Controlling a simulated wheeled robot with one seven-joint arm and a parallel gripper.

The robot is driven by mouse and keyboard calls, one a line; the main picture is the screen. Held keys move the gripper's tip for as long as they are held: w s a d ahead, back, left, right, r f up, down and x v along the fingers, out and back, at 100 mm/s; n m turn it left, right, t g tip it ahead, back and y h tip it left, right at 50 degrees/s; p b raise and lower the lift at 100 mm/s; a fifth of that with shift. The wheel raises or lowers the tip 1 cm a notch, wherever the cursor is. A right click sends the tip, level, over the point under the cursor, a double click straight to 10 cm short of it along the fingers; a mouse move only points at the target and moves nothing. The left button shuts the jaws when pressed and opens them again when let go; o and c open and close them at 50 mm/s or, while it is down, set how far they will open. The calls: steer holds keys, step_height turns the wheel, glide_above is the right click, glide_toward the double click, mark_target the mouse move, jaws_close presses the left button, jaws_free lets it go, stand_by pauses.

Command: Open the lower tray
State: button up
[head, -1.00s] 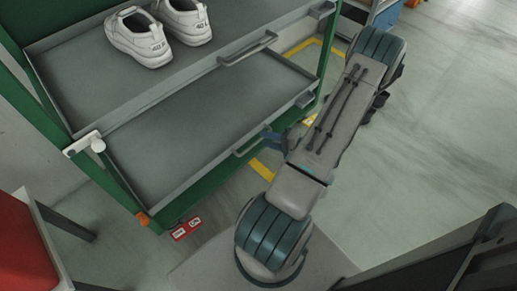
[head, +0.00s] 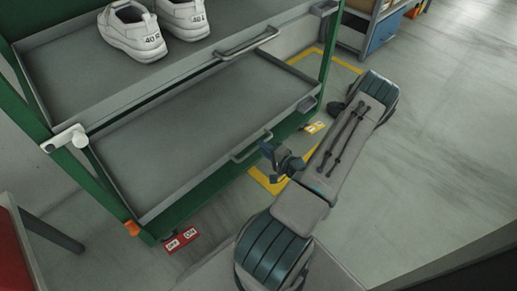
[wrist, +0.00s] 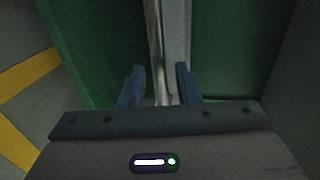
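The lower tray (head: 185,135) is grey, shallow and empty, below the upper tray in the green rack. Its bar handle (head: 251,147) is on its front edge. My gripper (head: 268,151) is just in front of this handle, at its right side in the head view. In the wrist view my fingers (wrist: 160,82) are apart, with the metal handle bar (wrist: 156,45) running between them. A gap shows beside the bar, so the fingers are not closed on it. The head view does not clearly show the fingertips at the handle.
The upper tray (head: 85,75) holds white shoes (head: 138,35) and has its own handle (head: 247,43). A white clamp (head: 66,138) sits at the rack's left post. A red sign (head: 182,240) lies by the rack's foot. Open floor (head: 440,130) is to the right.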

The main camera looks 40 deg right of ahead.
steer(key=shift+b+x, duration=0.35)
steer(key=shift+x, duration=1.2)
steer(key=shift+c, duration=0.3)
jaws_close()
steer(key=shift+s, duration=0.1)
